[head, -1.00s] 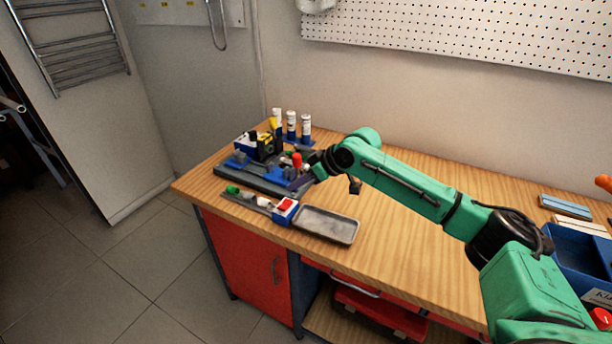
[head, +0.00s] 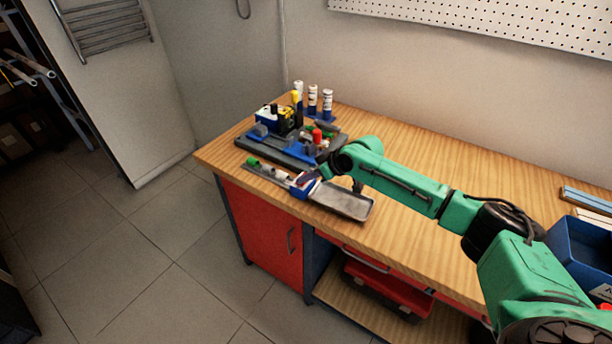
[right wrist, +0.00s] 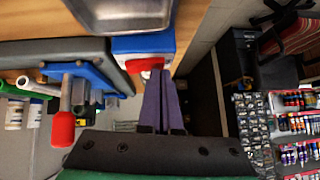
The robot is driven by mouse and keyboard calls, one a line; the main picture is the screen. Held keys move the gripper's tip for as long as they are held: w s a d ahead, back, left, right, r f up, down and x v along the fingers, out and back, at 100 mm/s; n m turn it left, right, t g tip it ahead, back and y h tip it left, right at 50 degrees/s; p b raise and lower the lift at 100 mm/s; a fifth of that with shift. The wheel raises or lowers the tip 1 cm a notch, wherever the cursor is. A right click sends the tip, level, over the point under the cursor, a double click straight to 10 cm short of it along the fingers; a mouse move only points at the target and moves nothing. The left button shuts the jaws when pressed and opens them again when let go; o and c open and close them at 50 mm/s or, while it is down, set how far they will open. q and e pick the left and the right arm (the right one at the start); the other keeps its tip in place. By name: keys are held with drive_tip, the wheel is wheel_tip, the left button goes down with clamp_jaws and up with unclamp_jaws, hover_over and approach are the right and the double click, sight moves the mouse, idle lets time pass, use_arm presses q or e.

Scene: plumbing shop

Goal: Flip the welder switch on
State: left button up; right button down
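A small blue and white box (head: 300,191) sits at the front edge of the bench, beside a grey tray. In the right wrist view this box (right wrist: 143,43) has a red switch (right wrist: 143,66) on its face. My right gripper (head: 307,181) is over the box in the head view and hides most of the switch. In the right wrist view its two purple fingers (right wrist: 165,75) lie close together with nothing between them. Their tips are right beside the red switch; I cannot tell whether they touch it. My left gripper is not in view.
The grey metal tray (head: 343,201) lies right of the box. Behind stands a dark base with blue clamps (head: 285,148) and a red-tipped handle (head: 317,136). White bottles (head: 312,98) stand at the back. The wooden bench (head: 420,165) is clear behind my arm.

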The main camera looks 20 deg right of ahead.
sight(306, 184)
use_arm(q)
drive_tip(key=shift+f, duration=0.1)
use_arm(e)
drive_tip(key=shift+d, duration=0.1)
drive_tip(key=shift+w+d+r+b, duration=0.15)
drive_tip(key=shift+w+d+b, duration=0.2)
drive_tip(key=shift+w+d, duration=0.2)
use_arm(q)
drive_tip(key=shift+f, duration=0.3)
use_arm(e)
drive_tip(key=shift+r, duration=0.1)
drive_tip(key=r+p, duration=0.4)
drive_tip(key=shift+a, duration=0.4)
use_arm(q)
drive_tip(key=b, duration=0.1)
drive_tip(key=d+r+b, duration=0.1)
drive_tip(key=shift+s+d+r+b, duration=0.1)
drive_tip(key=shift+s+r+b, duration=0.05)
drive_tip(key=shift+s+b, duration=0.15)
use_arm(e)
drive_tip(key=s+a+v, duration=0.1)
drive_tip(key=v, duration=0.9)
drive_tip(key=shift+s, duration=0.3)
